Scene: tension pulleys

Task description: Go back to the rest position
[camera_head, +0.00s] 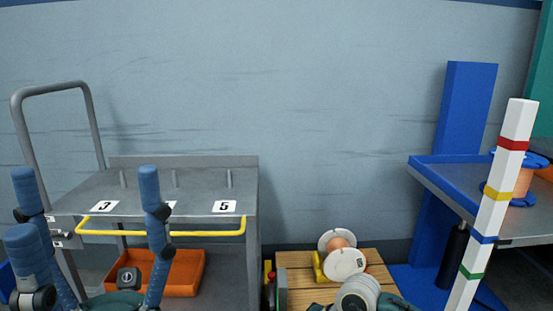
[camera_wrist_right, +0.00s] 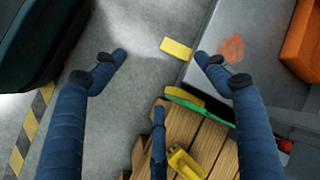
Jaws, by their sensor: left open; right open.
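My left gripper (camera_head: 88,190) is in the lower left of the head view, its blue fingers pointing up and spread wide, with nothing between them. It is in front of the grey cart (camera_head: 185,187). My right gripper (camera_wrist_right: 160,60) fills the right wrist view with spread blue fingers and holds nothing. A spool with white flanges and an orange core (camera_head: 344,264) stands in a yellow holder (camera_head: 319,267) on a wooden slatted pallet (camera_head: 295,259). The wooden slats also show below the fingers in the right wrist view (camera_wrist_right: 180,128).
The cart carries number cards 3 (camera_head: 104,206) and 5 (camera_head: 224,206), thin pegs and a yellow rail (camera_head: 200,233). A white striped post (camera_head: 497,200) and blue-edged bench (camera_head: 440,190) with a blue-flanged spool (camera_head: 515,180) stand right.

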